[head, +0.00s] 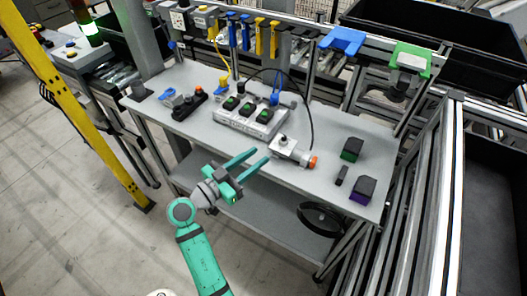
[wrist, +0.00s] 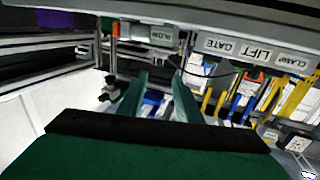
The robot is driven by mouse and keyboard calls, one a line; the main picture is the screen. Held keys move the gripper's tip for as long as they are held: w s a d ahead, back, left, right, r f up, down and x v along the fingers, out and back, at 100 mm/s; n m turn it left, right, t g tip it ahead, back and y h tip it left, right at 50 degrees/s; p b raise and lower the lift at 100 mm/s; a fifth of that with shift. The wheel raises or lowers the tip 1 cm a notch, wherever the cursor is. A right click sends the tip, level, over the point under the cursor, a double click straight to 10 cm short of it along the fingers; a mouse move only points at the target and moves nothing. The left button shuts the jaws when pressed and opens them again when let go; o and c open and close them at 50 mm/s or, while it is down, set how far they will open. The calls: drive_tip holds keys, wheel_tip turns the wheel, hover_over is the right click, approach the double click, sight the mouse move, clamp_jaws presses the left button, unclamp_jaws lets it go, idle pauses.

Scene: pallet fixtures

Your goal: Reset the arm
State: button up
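My arm rises from the bottom of the head view, and my green gripper (head: 263,155) is held out by the front edge of the grey workbench (head: 190,133). Its two fingers are apart with nothing visible between them. In the wrist view, my gripper (wrist: 160,80) also shows its fingers spread and empty. Beyond the fingertips in the head view is a silver cylindrical device with an orange end (head: 290,152). I cannot tell how far the fingertips are above the bench.
A box with green-topped switches (head: 250,122) stands mid-bench. Dark blocks (head: 352,149) lie at the right, and yellow and blue tools hang behind. A yellow post (head: 75,105) stands left and metal rails (head: 440,200) right. The floor at front left is clear.

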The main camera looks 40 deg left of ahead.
drive_tip(key=shift+s, duration=0.4)
drive_tip(key=shift+w, duration=0.1)
